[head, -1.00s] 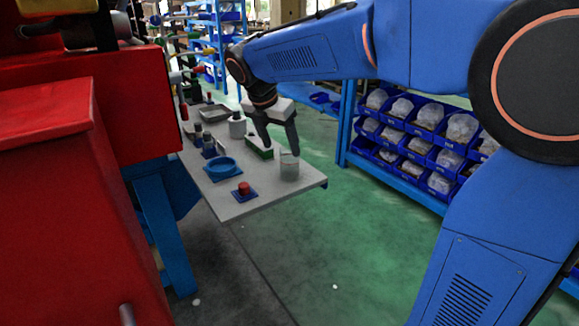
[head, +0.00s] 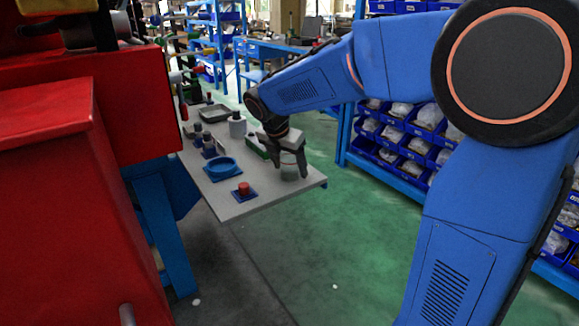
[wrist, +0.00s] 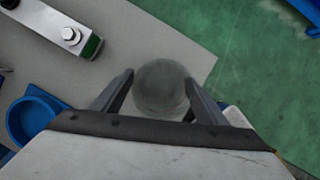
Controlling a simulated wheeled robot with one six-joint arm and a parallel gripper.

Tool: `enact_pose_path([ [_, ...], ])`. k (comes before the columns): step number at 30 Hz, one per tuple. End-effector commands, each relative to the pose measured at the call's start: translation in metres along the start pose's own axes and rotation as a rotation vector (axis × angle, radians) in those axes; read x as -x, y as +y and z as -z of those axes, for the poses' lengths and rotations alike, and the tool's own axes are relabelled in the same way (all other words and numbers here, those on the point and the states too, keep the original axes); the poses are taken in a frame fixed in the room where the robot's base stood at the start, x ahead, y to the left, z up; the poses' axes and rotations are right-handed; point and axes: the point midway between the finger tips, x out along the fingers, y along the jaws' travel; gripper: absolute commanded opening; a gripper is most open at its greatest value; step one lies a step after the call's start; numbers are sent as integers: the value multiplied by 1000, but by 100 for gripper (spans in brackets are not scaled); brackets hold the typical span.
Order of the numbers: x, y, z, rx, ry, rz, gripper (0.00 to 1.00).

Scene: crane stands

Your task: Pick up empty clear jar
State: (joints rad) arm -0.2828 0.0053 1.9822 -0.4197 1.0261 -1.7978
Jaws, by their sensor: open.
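The clear jar (head: 289,172) stands upright near the right end of the grey table in the head view. In the wrist view the jar (wrist: 160,88) shows from above as a dark, see-through round shape that looks empty. My gripper (head: 291,172) is open, with its fingers down around the jar. In the wrist view one finger of my gripper (wrist: 160,95) is on each side of the jar, with a small gap visible on the left. Whether the right finger touches the jar I cannot tell.
The table (head: 222,205) also holds a blue round dish (head: 222,168), a red knob on a blue base (head: 244,189), a white-grey container (head: 237,127) and a grey tray (head: 213,113). Shelves of blue bins (head: 400,150) stand at right.

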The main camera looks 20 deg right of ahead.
Motion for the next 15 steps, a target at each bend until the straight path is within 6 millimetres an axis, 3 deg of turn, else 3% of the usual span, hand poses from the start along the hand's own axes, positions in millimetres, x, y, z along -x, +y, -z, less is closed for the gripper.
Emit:
enact_pose_path([
  [5,0,0,0,0,0,0,67],
  [10,0,0,0,0,0,0,26],
  [15,0,0,0,0,0,0,22],
])
